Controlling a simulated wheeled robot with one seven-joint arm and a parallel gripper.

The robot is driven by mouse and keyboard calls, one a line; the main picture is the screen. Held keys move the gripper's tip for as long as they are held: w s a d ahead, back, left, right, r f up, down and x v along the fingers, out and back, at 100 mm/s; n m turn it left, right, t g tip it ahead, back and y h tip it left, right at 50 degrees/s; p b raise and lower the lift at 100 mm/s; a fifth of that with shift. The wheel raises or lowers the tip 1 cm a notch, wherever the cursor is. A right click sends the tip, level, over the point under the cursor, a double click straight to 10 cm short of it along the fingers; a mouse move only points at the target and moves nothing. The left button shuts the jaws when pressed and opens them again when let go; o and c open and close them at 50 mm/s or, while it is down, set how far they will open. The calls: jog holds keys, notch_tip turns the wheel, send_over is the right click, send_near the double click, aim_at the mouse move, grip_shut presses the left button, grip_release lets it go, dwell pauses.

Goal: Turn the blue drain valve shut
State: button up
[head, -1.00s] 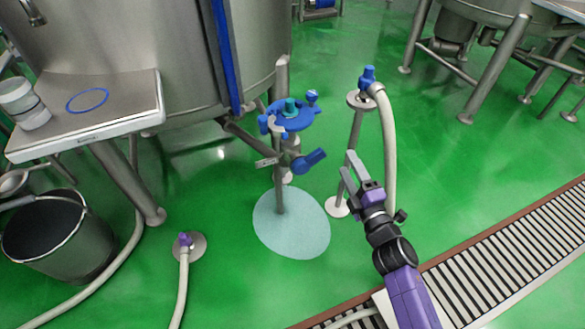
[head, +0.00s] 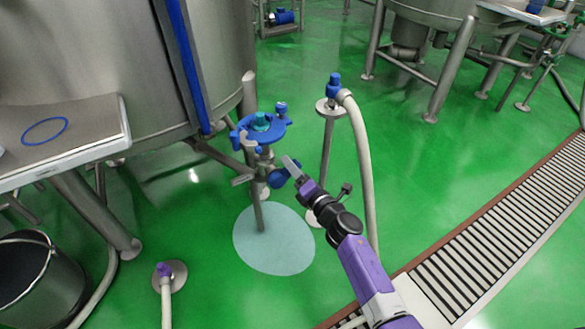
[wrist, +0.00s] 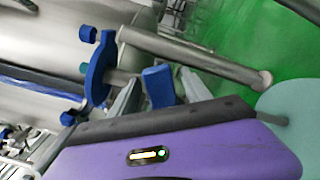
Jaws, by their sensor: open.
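The blue drain valve handle (head: 279,178) sits low on the pipework at the tank's outlet, partly hidden by my gripper. My gripper (head: 290,168) is open and close to the handle. In the wrist view the blue handle (wrist: 158,88) stands between the two grey fingers of my gripper (wrist: 161,80). I cannot tell whether either finger touches it.
A blue flange with a teal cap (head: 261,122) sits above the valve, and it also shows in the wrist view (wrist: 100,68). A stand with a blue-topped hose (head: 334,85) is just right. A pale round patch (head: 273,254) lies on the green floor below.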

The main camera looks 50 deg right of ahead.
jog(key=shift+w+d, duration=0.1)
jog(key=shift+w, duration=0.2)
grip_shut()
dwell(1.3)
